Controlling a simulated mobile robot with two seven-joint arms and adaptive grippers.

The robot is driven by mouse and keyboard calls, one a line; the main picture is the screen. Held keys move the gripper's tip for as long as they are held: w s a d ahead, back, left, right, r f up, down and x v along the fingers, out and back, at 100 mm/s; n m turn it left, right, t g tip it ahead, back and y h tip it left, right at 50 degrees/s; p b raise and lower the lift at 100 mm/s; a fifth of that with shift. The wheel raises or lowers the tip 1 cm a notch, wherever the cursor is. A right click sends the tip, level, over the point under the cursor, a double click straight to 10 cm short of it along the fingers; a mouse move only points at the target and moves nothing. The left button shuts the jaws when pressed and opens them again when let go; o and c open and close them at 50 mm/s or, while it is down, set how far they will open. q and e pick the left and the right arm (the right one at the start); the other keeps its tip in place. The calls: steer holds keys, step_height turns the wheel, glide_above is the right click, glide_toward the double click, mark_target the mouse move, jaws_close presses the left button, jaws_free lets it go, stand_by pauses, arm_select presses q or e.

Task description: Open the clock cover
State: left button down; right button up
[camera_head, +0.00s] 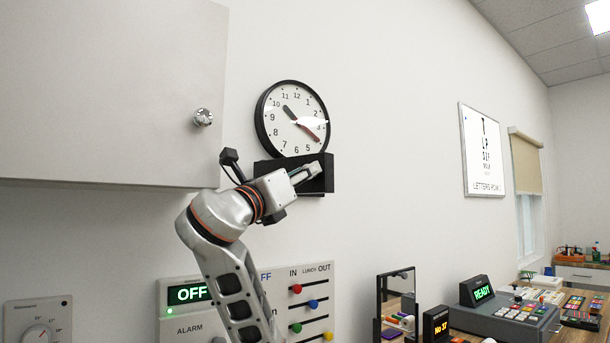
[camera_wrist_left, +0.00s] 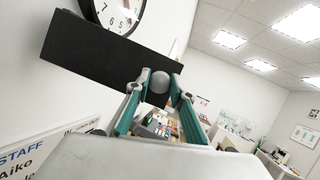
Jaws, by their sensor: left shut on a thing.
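A round black-rimmed wall clock (camera_head: 292,118) hangs on the white wall, its white face in plain sight; part of it also shows at the top of the wrist view (camera_wrist_left: 112,12). A black panel (camera_head: 326,165), apparently the cover, sits right below the clock; in the wrist view the flat black panel (camera_wrist_left: 85,50) carries a round grey knob (camera_wrist_left: 159,80). My left gripper (camera_head: 312,171) is in front of the panel. In the wrist view its teal fingers (camera_wrist_left: 160,88) are shut on the knob from both sides. My right gripper is out of view.
A pale cabinet door with a round knob (camera_head: 203,117) is at upper left. A desk with consoles (camera_head: 515,312) stands at lower right.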

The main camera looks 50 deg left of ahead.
arm_select(q)
steer(key=c, duration=1.7)
jaws_free()
steer(key=shift+v, duration=3.8)
steer(key=shift+a, duration=0.1)
